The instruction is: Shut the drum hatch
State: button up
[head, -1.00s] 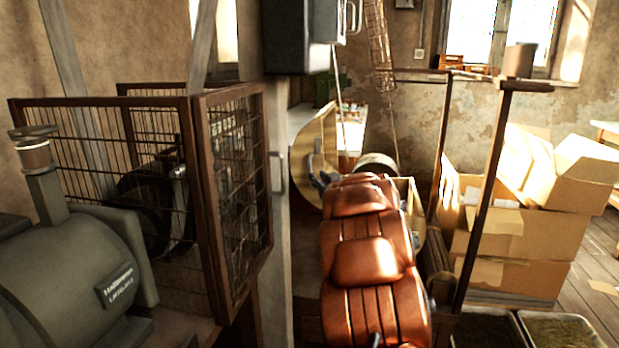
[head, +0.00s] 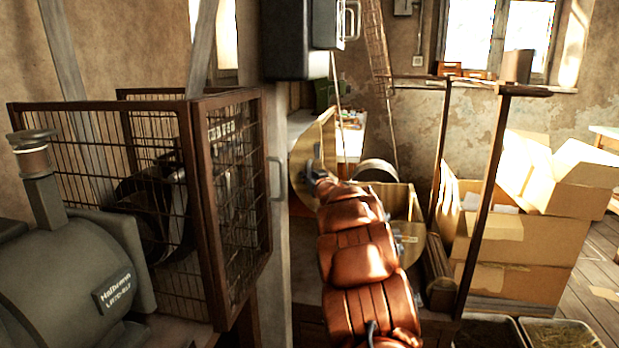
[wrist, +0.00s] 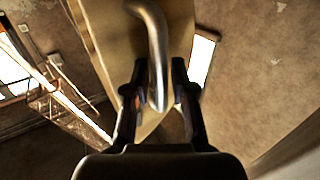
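The drum hatch (head: 300,168) is a tan panel with a curved edge, standing open left of the drum. The tan drum (head: 408,200) is partly hidden behind my brown padded arm. My gripper (head: 318,170) is at the hatch's face in the head view, small and partly hidden by the arm. In the wrist view, the fingers of my gripper (wrist: 159,68) stand apart on either side of a bent metal handle (wrist: 156,50) on the tan hatch panel (wrist: 108,38). A narrow gap shows beside the handle, so the fingers do not look closed on it.
A wire mesh cage (head: 232,200) with a brown frame stands left, beside a grey motor (head: 70,270). A grey post (head: 278,230) stands between cage and hatch. Cardboard boxes (head: 520,245) are stacked at right, with trays on the floor before them.

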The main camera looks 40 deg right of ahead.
grip_shut()
dwell(0.6)
